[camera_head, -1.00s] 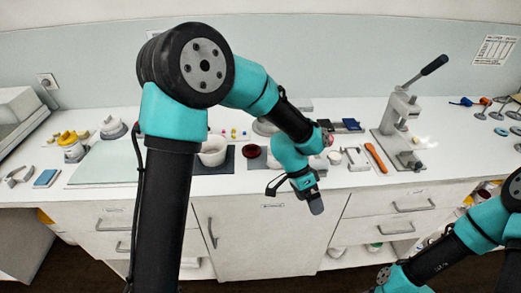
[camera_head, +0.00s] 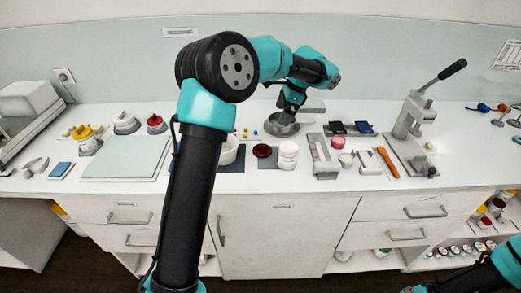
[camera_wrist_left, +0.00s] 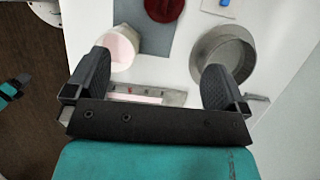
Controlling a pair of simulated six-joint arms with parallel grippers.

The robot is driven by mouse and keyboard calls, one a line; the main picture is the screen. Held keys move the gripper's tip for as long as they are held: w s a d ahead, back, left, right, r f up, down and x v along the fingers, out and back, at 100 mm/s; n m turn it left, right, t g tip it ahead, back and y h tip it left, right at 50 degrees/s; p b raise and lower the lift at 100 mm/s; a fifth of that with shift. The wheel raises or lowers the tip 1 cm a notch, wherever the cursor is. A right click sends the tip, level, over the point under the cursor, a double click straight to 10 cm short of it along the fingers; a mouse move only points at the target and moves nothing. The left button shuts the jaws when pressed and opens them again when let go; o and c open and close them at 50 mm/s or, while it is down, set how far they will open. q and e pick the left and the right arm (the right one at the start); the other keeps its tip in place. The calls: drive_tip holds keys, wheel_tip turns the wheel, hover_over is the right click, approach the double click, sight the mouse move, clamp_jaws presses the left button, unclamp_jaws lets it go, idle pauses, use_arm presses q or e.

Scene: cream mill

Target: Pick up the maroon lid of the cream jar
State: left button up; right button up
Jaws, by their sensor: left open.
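The maroon lid (camera_head: 262,150) lies flat on a dark grey mat (camera_head: 232,167), just left of the white cream jar (camera_head: 288,153) in the head view. In the left wrist view the lid (camera_wrist_left: 165,6) is cut by the top edge, and the open jar (camera_wrist_left: 120,48) shows a pinkish inside. My left gripper (camera_head: 285,118) is over the metal bowl, behind and apart from the lid. In the left wrist view the left gripper (camera_wrist_left: 157,66) is open, with nothing between its fingers.
The metal bowl (camera_head: 280,127) stands behind the jar. A grey tray (camera_head: 324,162) is to the jar's right. A white mortar (camera_head: 232,148) is left of the lid, partly behind my arm. A lever press (camera_head: 412,120) stands farther right. The table's front edge is close.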

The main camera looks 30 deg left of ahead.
use_arm(q)
drive_tip(key=shift+w+a+r+y, duration=0.15)
drive_tip(key=shift+w+a+y, duration=0.1)
drive_tip(key=shift+a+y, duration=0.1)
approach(262, 146)
drive_tip(key=x, duration=0.5)
drive_tip(key=shift+w+a, duration=0.1)
drive_tip(key=shift+w, duration=0.3)
drive_tip(key=shift+x, duration=2.6)
drive_tip(key=shift+s, duration=0.15)
drive_tip(key=shift+c, duration=0.2)
drive_tip(key=c, duration=0.7)
